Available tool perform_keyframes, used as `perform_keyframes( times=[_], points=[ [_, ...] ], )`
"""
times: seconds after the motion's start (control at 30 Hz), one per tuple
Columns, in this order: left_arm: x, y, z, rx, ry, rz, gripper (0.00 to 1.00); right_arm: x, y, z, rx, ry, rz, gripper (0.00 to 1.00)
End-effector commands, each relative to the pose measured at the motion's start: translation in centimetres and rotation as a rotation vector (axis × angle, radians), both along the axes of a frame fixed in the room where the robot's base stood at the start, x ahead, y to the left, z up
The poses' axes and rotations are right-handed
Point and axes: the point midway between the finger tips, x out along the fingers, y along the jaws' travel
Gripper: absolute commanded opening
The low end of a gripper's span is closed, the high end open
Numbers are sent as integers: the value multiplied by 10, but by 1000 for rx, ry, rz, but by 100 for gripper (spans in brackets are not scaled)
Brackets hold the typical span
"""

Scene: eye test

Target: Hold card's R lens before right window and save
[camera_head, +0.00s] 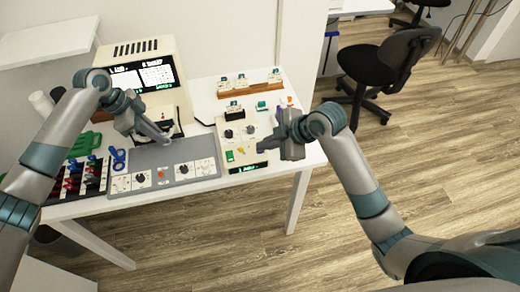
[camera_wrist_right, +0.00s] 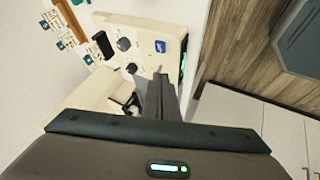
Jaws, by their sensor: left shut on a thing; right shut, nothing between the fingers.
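A beige eye-test machine (camera_head: 110,50) stands at the back of the white table, with a dark screen (camera_head: 150,72) showing two panels of text, left and right. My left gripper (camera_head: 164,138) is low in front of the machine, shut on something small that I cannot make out. Windows on the machine's front are partly hidden by the arm. A beige box (camera_head: 232,155) with dark knobs and coloured buttons stands right of the machine; a small card (camera_head: 234,108) stands at its back. My right gripper (camera_head: 262,149) is shut and empty at the box's right side; its fingers (camera_wrist_right: 160,88) also show in the right wrist view.
A grey panel (camera_head: 190,152) with knobs lies in front of the machine. A dark rack (camera_head: 98,187) with coloured-handled pieces, a blue item (camera_head: 118,160) and a green item (camera_head: 85,144) are at left. A wooden card rack (camera_head: 262,90) stands at back right. Beyond the table's right edge is floor.

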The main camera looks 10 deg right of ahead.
Motion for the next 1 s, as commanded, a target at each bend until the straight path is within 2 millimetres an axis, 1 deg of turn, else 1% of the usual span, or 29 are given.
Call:
perform_keyframes(
  times=[0.03, 0.1, 0.2, 0.3, 0.4, 0.73, 0.87, 1.0],
  points=[
    [0, 0, 0, 0, 0, 0, 0, 9, -1, 14, 6, -34, 1, 0],
    [0, 0, 0, 0, 0, 0, 0, 19, -3, 28, 11, -71, 3, 0],
    [0, 0, 0, 0, 0, 0, 0, 29, -5, 43, 17, -108, 2, 0],
    [0, 0, 0, 0, 0, 0, 0, 34, -6, 51, 20, -128, 3, 0],
    [0, 0, 0, 0, 0, 0, 0, 35, -7, 53, 21, -134, 3, 0],
    [0, 0, 0, 0, 0, 0, 0, 35, -7, 52, 21, -133, 3, 0],
    [0, 0, 0, 0, 0, 0, 0, 35, -7, 49, 21, -133, 1, 0],
    [0, 0, 0, 0, 0, 0, 0, 35, -7, 42, 22, -132, 1, 0]
  ],
)
